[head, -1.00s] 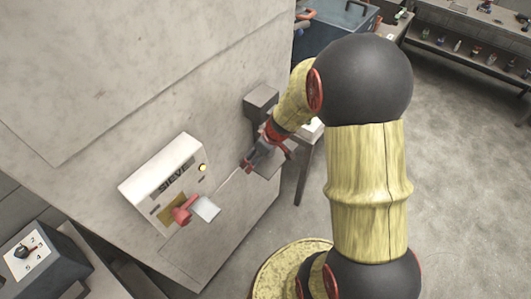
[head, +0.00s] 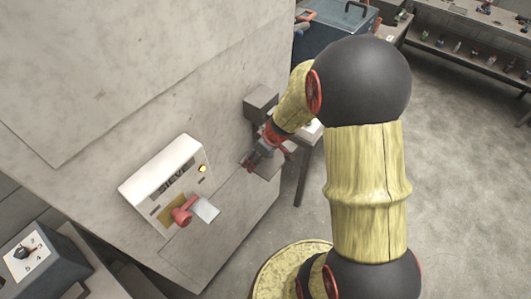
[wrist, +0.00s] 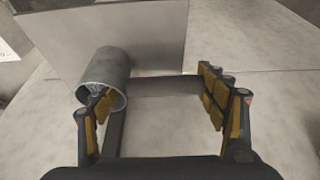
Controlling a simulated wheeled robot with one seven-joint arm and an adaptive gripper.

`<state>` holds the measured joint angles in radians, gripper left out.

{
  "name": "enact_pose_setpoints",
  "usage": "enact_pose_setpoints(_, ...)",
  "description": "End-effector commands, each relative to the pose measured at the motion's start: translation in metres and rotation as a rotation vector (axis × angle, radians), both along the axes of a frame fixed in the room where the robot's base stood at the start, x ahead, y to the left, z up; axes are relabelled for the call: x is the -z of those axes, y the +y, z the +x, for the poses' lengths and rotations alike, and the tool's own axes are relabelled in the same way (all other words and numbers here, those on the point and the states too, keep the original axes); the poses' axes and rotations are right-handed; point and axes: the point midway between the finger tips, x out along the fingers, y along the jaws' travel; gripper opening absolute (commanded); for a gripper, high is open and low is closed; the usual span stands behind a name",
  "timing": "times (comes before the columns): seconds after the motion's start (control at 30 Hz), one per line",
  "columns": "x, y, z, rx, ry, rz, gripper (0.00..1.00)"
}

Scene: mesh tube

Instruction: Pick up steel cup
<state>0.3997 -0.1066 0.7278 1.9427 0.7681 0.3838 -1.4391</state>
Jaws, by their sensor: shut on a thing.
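The steel cup (wrist: 104,70) is a grey metal cylinder at the left of the wrist view, with its open end towards the camera. My gripper (wrist: 160,108) has its left finger at the cup's open rim, overlapping it. The right finger stands well apart from the cup in this picture. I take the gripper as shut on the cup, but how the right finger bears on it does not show. In the head view my gripper (head: 257,157) is over the pale bench near its right edge. The cup cannot be made out there.
A white SIEVE box (head: 160,178) with a red handle (head: 183,214) stands left of my gripper. A dark grey block (head: 261,102) stands just behind it. A dial box (head: 32,258) is at lower left. Open floor lies to the right.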

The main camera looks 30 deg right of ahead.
Motion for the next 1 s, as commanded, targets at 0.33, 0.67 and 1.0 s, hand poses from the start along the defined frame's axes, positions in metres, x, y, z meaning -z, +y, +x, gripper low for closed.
enact_pose_setpoints(0.33, 0.0002, 0.0001, 0.0, 0.0, 0.0, 0.0, 0.33)
enact_pose_setpoints(0.67, 0.0, -0.0001, 0.0001, 0.0, 0.0, 0.0, 0.24)
enact_pose_setpoints(1.0, -0.0016, -0.0027, -0.0057, 0.001, 0.0, -0.001, 0.24)
